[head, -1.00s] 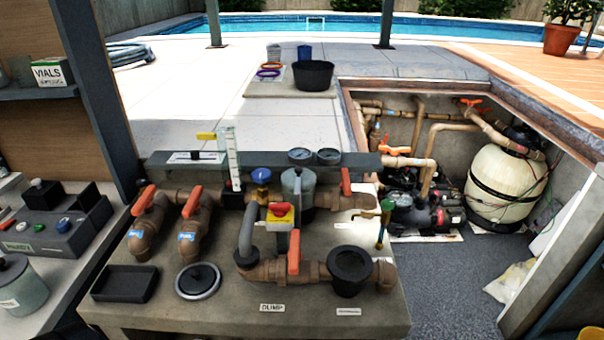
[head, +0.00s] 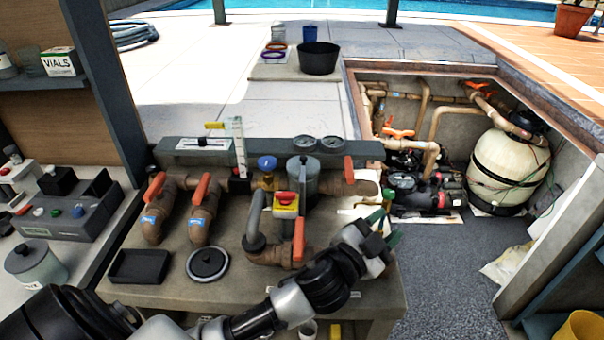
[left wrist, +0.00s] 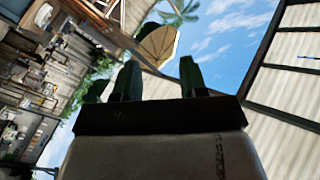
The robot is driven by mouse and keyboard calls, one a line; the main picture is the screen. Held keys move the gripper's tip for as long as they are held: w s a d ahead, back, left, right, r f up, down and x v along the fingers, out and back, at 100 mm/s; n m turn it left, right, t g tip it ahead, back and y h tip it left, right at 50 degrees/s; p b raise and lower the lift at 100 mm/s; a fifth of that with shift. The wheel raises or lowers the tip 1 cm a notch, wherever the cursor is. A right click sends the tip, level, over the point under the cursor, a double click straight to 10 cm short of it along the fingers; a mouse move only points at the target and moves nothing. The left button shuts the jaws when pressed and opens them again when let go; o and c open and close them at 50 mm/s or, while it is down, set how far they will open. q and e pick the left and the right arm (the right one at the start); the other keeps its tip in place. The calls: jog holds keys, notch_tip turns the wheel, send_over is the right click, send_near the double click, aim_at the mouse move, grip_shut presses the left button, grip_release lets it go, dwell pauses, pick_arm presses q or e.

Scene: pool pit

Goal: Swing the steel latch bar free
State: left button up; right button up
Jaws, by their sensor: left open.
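I cannot pick out the steel latch bar with certainty in either view. The bench (head: 180,285) carries brown pipes with orange-handled valves, and a grey canister (head: 303,178) stands among them. My left arm reaches across the bench front from the lower left. My left gripper (head: 384,230) is at the bench's right end, near a small tap with a green handle (head: 388,193); I cannot tell whether they touch. In the left wrist view the dark green fingers of my left gripper (left wrist: 160,78) stand apart with nothing between them. My right gripper is not in view.
A sunken pit with pipes, a pump (head: 425,195) and a cream filter tank (head: 508,167) lies to the right. A black tray (head: 139,266) and round lid (head: 207,264) lie on the bench. A red-and-yellow switch (head: 286,203) stands mid-bench. Grey pit floor is open.

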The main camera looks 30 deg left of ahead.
pick_arm(q)
jog(key=w+d+r+m+g+h, duration=0.25)
jog(key=d+r+m+h, duration=0.3)
jog(key=m+h, duration=0.5)
jog(key=m+g+y, duration=1)
jog(key=g+y, duration=0.5)
jog(key=g, duration=0.1)
send_near(302, 177)
notch_tip(302, 177, down, 9)
jog(key=p, duration=0.3)
jog(key=shift+w+a+r, duration=0.1)
jog(key=shift+a, duration=0.1)
jog(key=shift+f, duration=0.3)
